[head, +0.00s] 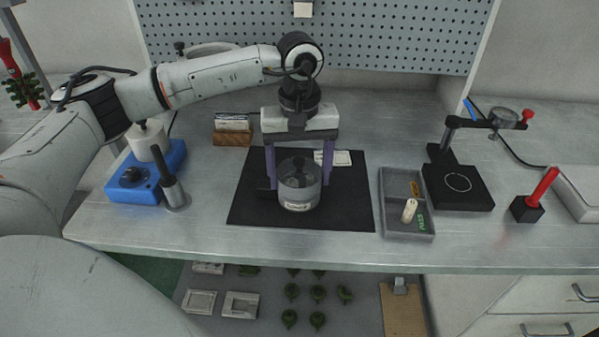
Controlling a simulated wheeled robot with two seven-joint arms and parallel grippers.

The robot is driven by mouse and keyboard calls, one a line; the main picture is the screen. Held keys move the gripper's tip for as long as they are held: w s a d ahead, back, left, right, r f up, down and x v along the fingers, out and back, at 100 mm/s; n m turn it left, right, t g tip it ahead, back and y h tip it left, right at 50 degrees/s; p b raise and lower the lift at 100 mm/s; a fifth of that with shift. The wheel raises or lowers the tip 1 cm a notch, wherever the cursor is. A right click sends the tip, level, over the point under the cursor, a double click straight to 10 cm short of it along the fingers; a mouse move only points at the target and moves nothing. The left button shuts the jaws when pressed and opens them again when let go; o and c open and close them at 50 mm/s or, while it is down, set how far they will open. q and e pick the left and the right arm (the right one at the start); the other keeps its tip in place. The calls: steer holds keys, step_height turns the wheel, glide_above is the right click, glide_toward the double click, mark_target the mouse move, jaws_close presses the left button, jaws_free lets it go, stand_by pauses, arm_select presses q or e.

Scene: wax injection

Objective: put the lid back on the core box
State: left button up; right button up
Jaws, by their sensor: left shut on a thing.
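The core box (299,202) is a round grey container with a pale label on its front. It stands upright on the black mat (349,211) in the middle of the bench. Its round grey lid (299,170) is at the top, directly over the box. My left gripper (298,182) points straight down from above, its two purple fingers on the left and right of the lid, shut on it. I see no clear gap between lid and box, but cannot tell whether the lid is fully seated. My right gripper is not in view.
A grey tray (391,228) with small items lies right of the mat. Further right are a black stand (457,187) and a red-handled tool (541,188). On the left are a blue device (129,189) and a metal cup (176,196). The mat's front is clear.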

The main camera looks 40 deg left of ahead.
arm_select(q)
steer(key=o, duration=1.4)
steer(key=shift+r+p, duration=2.35)
steer(key=shift+r, duration=1.25)
steer(key=shift+f, duration=0.1)
jaws_close()
